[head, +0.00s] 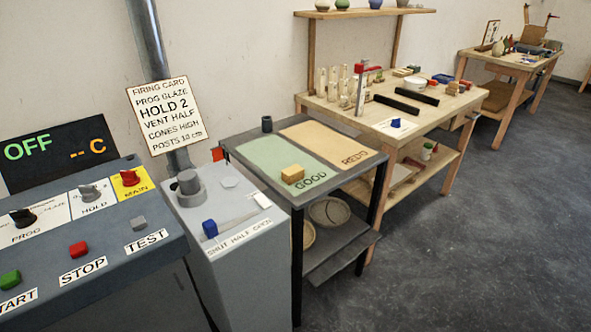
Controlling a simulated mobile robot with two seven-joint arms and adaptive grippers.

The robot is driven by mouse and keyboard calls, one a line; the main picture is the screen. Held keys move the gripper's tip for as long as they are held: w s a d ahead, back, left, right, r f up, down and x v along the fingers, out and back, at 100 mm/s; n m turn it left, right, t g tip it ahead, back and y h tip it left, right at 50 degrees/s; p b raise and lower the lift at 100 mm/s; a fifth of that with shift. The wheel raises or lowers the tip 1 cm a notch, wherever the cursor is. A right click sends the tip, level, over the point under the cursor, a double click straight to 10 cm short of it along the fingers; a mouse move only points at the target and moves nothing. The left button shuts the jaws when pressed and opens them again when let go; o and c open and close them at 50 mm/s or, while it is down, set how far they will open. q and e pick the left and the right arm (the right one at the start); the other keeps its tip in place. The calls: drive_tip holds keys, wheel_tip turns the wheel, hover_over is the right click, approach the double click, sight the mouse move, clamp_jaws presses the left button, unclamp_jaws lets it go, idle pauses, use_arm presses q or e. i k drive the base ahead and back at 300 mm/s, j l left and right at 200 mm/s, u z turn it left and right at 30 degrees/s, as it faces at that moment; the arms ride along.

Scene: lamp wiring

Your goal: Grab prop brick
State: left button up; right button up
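A small yellow-tan block (292,174), brick-shaped and likely the prop brick, lies on the green GOOD area (262,153) of the dark-framed table (238,139), near its front edge. Nothing covers it. Neither my left nor my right gripper shows in the head view.
Left of the table stand a grey box (238,262) with a blue knob (210,228) and a control panel (150,262) with buttons. A cluttered wooden workbench (452,108) is behind. The floor (490,235) at right is clear.

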sight(294, 174)
drive_tip(key=i+l+u, duration=0.1)
drive_tip(key=l, duration=0.25)
drive_tip(key=i+l+u, duration=0.1)
drive_tip(key=i+l, duration=0.2)
drive_tip(key=i+l+u, duration=0.1)
drive_tip(key=l, duration=0.35)
drive_tip(key=i+l+u, duration=0.1)
drive_tip(key=l, duration=0.3)
drive_tip(key=i+l+u, duration=0.1)
drive_tip(key=i+l, duration=0.15)
drive_tip(key=l, duration=0.15)
